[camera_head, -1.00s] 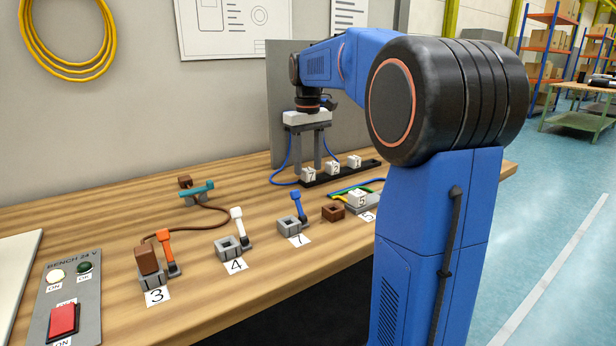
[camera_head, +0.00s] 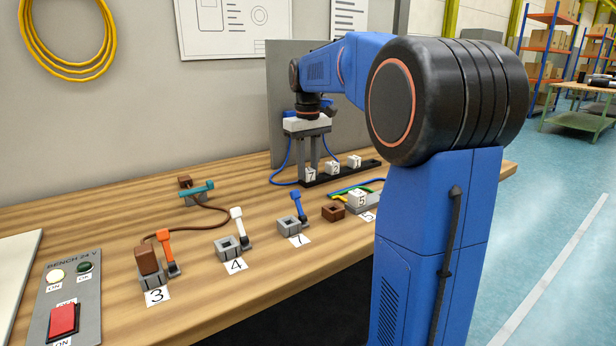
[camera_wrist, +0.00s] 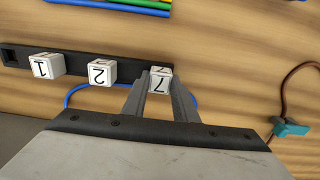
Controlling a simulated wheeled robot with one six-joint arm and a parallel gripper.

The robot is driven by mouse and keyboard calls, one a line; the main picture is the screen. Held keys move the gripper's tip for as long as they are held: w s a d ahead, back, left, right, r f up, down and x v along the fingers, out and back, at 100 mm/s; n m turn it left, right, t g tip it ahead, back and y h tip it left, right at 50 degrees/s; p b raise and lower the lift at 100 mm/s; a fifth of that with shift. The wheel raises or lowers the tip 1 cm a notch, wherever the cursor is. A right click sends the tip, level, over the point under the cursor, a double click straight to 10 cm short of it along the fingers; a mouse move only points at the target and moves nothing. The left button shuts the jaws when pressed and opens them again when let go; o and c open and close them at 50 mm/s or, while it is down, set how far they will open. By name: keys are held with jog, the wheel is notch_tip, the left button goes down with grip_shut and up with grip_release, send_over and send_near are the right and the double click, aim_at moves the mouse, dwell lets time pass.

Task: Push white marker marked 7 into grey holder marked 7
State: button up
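The white marker marked 7 (camera_head: 310,175) is a small cube at the near end of the black rack (camera_head: 345,174). It also shows in the wrist view (camera_wrist: 160,83), its digit sideways. My gripper (camera_head: 310,162) points down over it. The fingers (camera_wrist: 158,80) stand on both sides of the marker and appear shut on it, with the cube still at the rack. The grey holder (camera_head: 288,227) with a square opening stands nearer on the bench, empty, with a blue lever (camera_head: 296,205) beside it. Its label (camera_head: 298,240) looks like a 7.
White markers 2 (camera_head: 333,167) and 1 (camera_head: 354,161) sit farther along the rack. A blue cable (camera_head: 283,172) runs behind the rack.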

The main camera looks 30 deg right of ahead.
aim_at(308, 169)
jog(key=shift+r, duration=0.35)
dwell(0.7)
jog(key=shift+r, duration=2.5)
